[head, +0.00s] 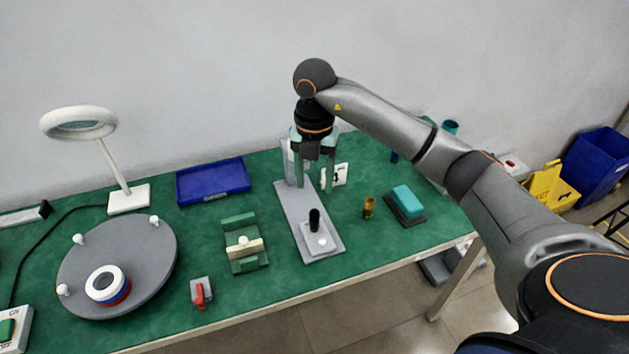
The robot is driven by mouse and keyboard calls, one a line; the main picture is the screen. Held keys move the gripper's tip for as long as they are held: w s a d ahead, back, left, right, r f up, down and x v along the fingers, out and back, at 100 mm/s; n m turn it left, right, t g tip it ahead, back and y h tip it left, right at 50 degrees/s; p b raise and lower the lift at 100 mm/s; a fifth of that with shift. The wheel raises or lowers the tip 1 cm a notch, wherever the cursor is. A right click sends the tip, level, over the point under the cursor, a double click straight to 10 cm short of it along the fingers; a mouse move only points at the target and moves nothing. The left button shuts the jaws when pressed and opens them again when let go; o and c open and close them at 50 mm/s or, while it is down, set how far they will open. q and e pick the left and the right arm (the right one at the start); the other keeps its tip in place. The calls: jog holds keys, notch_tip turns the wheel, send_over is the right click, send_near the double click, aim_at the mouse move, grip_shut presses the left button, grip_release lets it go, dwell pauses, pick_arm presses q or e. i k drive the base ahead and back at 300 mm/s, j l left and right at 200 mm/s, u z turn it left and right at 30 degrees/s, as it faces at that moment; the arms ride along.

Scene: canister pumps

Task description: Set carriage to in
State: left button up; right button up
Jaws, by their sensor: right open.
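A long grey base (292,204) lies on the green table with an upright grey post at its far end. A lighter flat plate (329,241), which looks like the carriage, sits at the near end of this base. It bears an upright black knob (314,220) and a small white round spot. My right gripper (314,186) points down over the far part of the base, in front of the post. Its two greenish fingers are apart with nothing between them. It is clear of the knob and partly hides the post. My left gripper is not in view.
A green fixture with a cream block (244,250) and a red-handled switch (200,295) lie left of the base. A small amber cylinder (368,207) and a teal block (407,200) stand right. A turntable (140,285), lamp (128,198) and blue tray (212,181) are farther left.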

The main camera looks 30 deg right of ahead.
aim_at(320, 242)
jog(key=z, duration=1.05)
jog(key=i+l, duration=0.1)
jog(key=i, duration=0.15)
